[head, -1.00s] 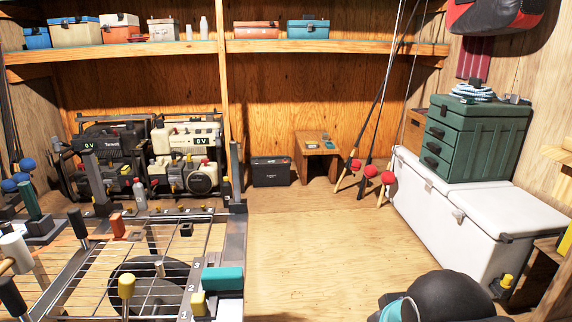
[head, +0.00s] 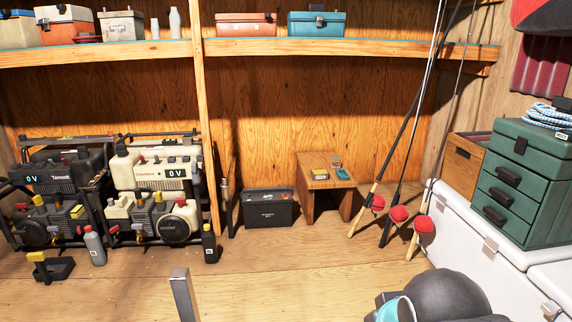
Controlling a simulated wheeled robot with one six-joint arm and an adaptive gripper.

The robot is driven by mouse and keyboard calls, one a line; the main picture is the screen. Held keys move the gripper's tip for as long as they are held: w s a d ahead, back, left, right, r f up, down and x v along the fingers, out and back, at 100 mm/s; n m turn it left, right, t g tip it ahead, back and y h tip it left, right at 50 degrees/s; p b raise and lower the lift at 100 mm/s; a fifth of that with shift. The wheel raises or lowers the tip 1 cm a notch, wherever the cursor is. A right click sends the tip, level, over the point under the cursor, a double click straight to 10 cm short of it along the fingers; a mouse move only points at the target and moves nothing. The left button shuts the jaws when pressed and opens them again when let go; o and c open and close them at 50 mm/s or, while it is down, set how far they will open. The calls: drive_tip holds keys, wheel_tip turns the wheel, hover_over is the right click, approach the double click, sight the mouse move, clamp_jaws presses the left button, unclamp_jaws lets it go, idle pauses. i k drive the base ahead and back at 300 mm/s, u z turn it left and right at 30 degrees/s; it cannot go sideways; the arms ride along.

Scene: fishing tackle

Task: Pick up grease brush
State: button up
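I cannot make out a grease brush for certain in the head view. A small yellow-topped item (head: 38,257) stands in a black base (head: 52,270) on the floor at the lower left; I cannot tell whether it is a brush. A grey bottle (head: 94,246) and a dark bottle (head: 210,243) stand by the generators. Small items (head: 336,163) lie on a low wooden stool (head: 345,186); they are too small to identify. My gripper is not in view; a dark rounded part of my arm shows at the bottom right.
Two generators (head: 160,183) stand at the left. A black battery box (head: 267,208) sits beside the stool. Rods (head: 398,214) lean near a white cooler (head: 490,240) bearing a green drawer box (head: 520,185). A metal post (head: 184,296) rises at bottom centre. Floor is clear at centre.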

sight(335, 163)
drive_tip(key=z, duration=0.1)
drive_tip(key=i, duration=2.15)
drive_tip(key=z, duration=0.2)
